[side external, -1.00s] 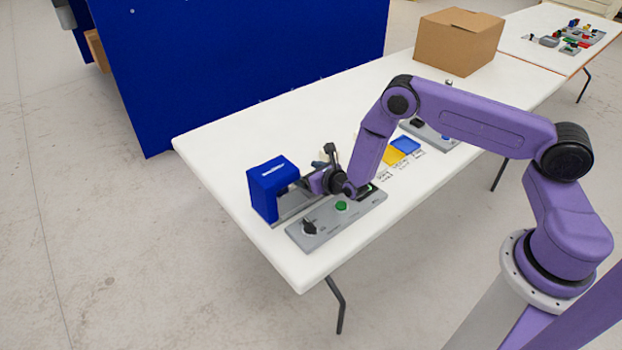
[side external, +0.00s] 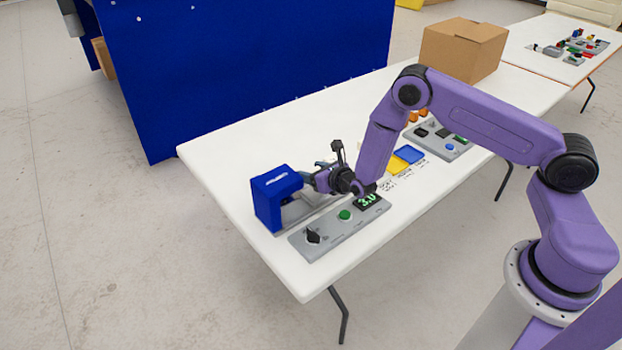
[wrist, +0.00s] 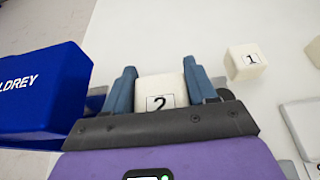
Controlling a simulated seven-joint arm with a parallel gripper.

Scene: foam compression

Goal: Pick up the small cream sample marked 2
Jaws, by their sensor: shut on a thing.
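The cream sample marked 2 (wrist: 160,91) sits between the two blue fingers of my gripper (wrist: 160,84) in the wrist view. The fingers are shut on its two sides, and its black-framed number faces the wrist camera. In the side external view my gripper (side external: 318,172) is just right of the blue press; the sample in it is hard to make out there. Another cream sample, marked 1 (wrist: 245,61), lies on the table to the right, apart from my gripper.
The blue press (side external: 277,198) stands close to my gripper's left. A grey panel (side external: 330,232) with a knob, green button and lit display lies in front. Yellow (side external: 397,166) and blue (side external: 409,154) pads and a cardboard box (side external: 462,52) are farther along the white table (side external: 230,139).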

